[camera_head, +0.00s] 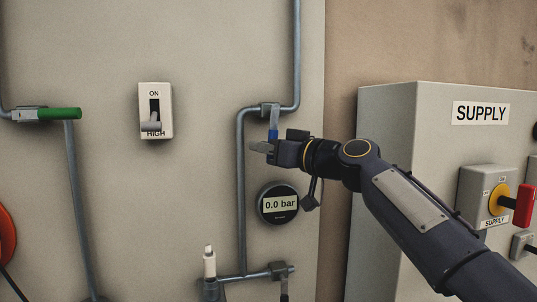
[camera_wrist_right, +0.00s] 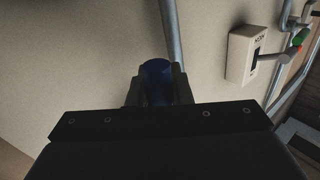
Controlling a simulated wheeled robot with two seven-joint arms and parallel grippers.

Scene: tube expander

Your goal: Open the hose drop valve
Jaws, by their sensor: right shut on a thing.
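A valve with a blue handle (camera_head: 273,132) sits on the grey pipe in the middle of the wall panel. My right gripper (camera_head: 262,147) is at this handle, shut on it. In the right wrist view the blue handle (camera_wrist_right: 157,82) stands between the two dark fingers of the right gripper (camera_wrist_right: 158,92). The handle's lower part is hidden by the gripper in the head view. A round gauge (camera_head: 280,203) just below reads 0.0 bar. My left gripper is not in view.
A switch marked ON and HIGH (camera_head: 155,111) and a green-handled valve (camera_head: 60,114) are on the panel to the left. A SUPPLY cabinet (camera_head: 400,130) with a red-handled switch (camera_head: 523,205) stands to the right. Another pipe fitting (camera_head: 278,271) is below the gauge.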

